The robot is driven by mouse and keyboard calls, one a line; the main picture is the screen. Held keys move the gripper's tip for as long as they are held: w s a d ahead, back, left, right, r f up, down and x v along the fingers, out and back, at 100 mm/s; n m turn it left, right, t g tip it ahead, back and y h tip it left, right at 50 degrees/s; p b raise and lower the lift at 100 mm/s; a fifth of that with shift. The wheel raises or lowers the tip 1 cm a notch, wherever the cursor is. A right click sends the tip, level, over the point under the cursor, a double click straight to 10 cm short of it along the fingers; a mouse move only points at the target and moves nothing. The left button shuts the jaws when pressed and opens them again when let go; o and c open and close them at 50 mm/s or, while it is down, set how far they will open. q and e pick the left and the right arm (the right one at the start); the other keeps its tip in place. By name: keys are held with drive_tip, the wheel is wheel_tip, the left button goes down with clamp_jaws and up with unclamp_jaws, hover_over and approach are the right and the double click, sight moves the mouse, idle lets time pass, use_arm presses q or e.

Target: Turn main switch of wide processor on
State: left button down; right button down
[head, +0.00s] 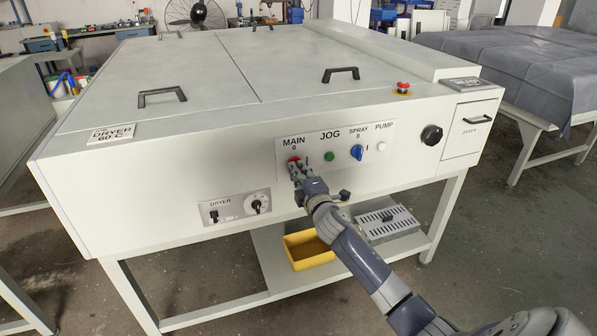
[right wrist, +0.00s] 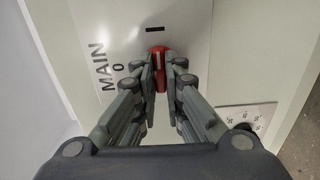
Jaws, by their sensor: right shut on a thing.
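The wide processor (head: 200,160) is a large light-grey machine with a control panel (head: 350,136) on its front. The red main switch (head: 294,161) sits under the label MAIN 0 at the panel's left. My right gripper (head: 295,168) is at this switch, with its fingers partly covering it. In the right wrist view, the fingers (right wrist: 168,70) are shut on the red switch (right wrist: 157,49), one on each side of its handle. The MAIN 0 label shows to the left there, and a short dark mark shows above the switch. My left gripper is not in view.
A dryer panel (head: 236,207) is lower left. A yellow bin (head: 308,262) sits on the lower shelf. A covered table (head: 520,60) stands at right.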

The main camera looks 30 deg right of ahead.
drive_tip(key=c, duration=1.7)
unclamp_jaws()
drive_tip(key=shift+d, duration=0.1)
drive_tip(key=shift+s, duration=0.1)
drive_tip(key=v, duration=1.2)
